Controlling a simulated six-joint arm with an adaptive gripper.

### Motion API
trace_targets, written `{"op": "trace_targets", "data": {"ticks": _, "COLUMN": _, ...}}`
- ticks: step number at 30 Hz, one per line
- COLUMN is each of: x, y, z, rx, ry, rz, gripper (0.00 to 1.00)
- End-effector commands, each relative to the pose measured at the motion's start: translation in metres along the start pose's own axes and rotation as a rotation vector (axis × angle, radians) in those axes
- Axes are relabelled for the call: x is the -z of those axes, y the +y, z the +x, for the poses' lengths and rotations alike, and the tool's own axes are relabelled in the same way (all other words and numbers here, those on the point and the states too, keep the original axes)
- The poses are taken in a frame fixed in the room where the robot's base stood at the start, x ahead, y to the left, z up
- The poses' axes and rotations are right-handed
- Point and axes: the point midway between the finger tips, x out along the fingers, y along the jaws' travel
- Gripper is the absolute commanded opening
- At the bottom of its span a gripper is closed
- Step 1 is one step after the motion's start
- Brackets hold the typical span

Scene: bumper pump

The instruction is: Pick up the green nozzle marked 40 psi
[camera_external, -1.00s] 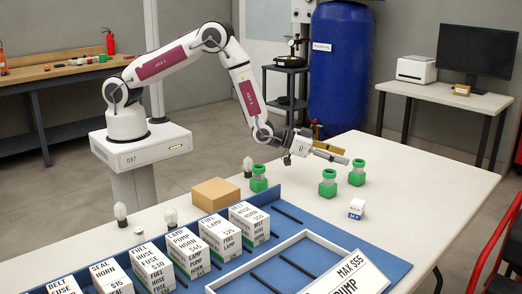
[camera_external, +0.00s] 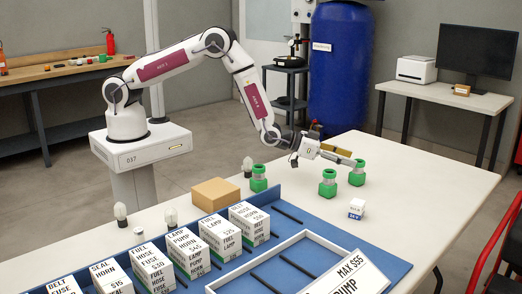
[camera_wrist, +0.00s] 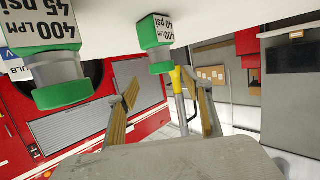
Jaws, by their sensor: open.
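A green nozzle with a grey collar and a label reading 40 psi (camera_wrist: 159,60) hangs inverted at the top middle of the tilted wrist view. It appears to be the right-hand nozzle (camera_external: 357,174) in the external view. A similar nozzle, its label seeming to read 45 psi (camera_wrist: 62,88), is larger at the left of the wrist view; it looks to be the middle one (camera_external: 328,184) outside. My gripper (camera_wrist: 166,92) is open and empty, its fingers pointing towards the 40 psi nozzle. Outside, my gripper (camera_external: 344,157) is low, beside that nozzle's upper part; contact cannot be told.
A third green nozzle (camera_external: 259,179) stands left of my gripper. A small white bulb box (camera_external: 356,208) sits in front. A cardboard box (camera_external: 216,194), a row of white cartons (camera_external: 250,223) and a blue tray (camera_external: 290,213) lie nearer the camera. The table's right side is clear.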

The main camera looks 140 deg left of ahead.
Motion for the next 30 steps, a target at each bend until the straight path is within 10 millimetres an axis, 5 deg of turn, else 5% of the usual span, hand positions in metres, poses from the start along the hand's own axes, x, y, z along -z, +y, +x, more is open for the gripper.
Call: {"op": "trace_targets", "data": {"ticks": 30, "x": -0.003, "y": -0.005, "z": 0.051, "rx": 0.001, "ry": -0.001, "rz": 0.0, "gripper": 0.5}}
